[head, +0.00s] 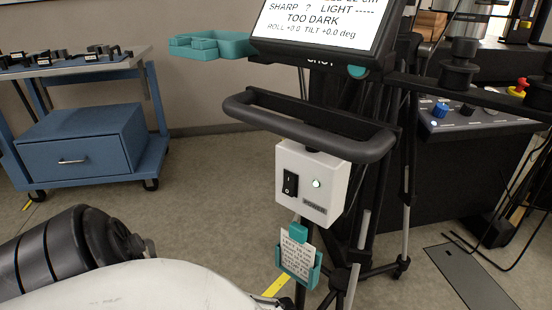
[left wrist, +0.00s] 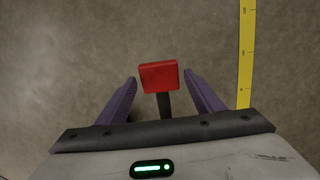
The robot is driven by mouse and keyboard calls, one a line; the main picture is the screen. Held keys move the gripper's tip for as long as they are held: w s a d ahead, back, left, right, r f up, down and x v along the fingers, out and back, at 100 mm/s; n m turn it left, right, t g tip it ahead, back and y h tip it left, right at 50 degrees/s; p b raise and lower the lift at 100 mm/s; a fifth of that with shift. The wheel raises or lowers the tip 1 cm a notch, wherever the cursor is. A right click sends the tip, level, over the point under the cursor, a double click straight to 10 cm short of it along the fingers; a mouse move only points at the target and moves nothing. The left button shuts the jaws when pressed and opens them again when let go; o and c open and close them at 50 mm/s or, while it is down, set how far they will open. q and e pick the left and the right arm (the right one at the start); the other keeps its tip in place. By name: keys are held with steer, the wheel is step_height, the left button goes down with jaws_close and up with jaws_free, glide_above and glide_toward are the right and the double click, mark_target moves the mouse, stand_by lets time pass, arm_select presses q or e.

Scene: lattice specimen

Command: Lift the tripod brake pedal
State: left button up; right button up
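The brake pedal shows in the left wrist view as a red block (left wrist: 158,76) on a dark stem (left wrist: 164,104). My left gripper (left wrist: 161,78) has two purple fingers, spread apart. The red block lies between the fingertips in the picture, with a narrow gap on each side. I cannot tell how far below the fingertips it is. The tripod (head: 405,200) stands in the head view, with black legs, a handlebar (head: 310,130) and a white switch box (head: 312,182) in front. The pedal and both grippers are out of the head view.
A blue cart (head: 85,145) stands at the left. A teal tray (head: 212,45) and a screen (head: 325,25) are above the handlebar. A control console (head: 480,115) and cables are at the right. A yellow scale strip (left wrist: 245,55) lies beside the pedal on grey floor.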

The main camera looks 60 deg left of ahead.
arm_select(q)
steer(key=shift+r, duration=0.15)
steer(key=r+p, duration=0.1)
steer(key=r, duration=0.1)
steer(key=r+p, duration=0.2)
steer(key=w+r+p, duration=0.1)
steer(key=r, duration=0.1)
steer(key=shift+a+r, duration=0.15)
steer(key=shift+a, duration=0.05)
steer(key=shift+r+p, duration=0.4)
steer(key=shift+p, duration=0.05)
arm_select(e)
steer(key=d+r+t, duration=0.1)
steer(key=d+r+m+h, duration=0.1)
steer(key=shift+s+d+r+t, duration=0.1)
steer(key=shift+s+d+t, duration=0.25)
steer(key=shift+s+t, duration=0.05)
